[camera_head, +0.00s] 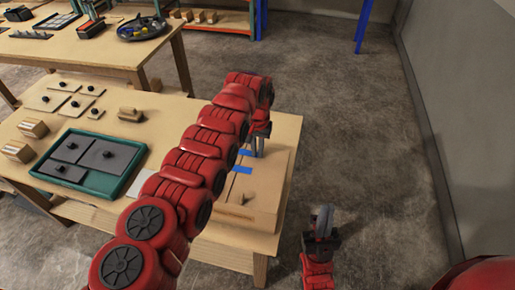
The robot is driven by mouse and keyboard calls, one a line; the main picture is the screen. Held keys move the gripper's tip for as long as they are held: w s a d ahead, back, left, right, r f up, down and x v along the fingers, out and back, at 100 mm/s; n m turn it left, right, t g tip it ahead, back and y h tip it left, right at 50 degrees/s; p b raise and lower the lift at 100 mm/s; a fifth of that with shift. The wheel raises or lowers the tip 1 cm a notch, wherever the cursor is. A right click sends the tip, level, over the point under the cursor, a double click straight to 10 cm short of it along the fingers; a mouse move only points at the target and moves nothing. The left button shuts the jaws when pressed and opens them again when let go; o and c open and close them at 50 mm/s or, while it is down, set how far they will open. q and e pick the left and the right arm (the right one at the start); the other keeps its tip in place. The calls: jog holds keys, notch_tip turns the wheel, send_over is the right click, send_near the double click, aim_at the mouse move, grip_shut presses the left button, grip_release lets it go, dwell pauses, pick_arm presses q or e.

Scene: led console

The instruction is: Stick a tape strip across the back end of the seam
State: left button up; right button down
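A tan cardboard box (262,196) lies at the right end of the wooden table, partly hidden by my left arm. A blue tape strip (242,169) lies on its top, and another bit of blue (244,153) shows farther back, beside my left gripper.
A green tray (122,187) with grey plates sits left of my arm. Small wooden blocks (33,128) and knobbed plates (74,105) stand farther left. Another table (110,50) with a dark bowl (143,28) is behind. The floor on the right is clear.

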pick_arm(q)
jog(key=o, duration=0.3)
jog(key=shift+w, duration=0.1)
jog(key=shift+r, duration=0.1)
jog(key=shift+w+r, duration=0.1)
jog(key=shift+r, duration=0.35)
jog(key=shift+r+p, duration=1.7)
jog(key=shift+r, duration=6.55)
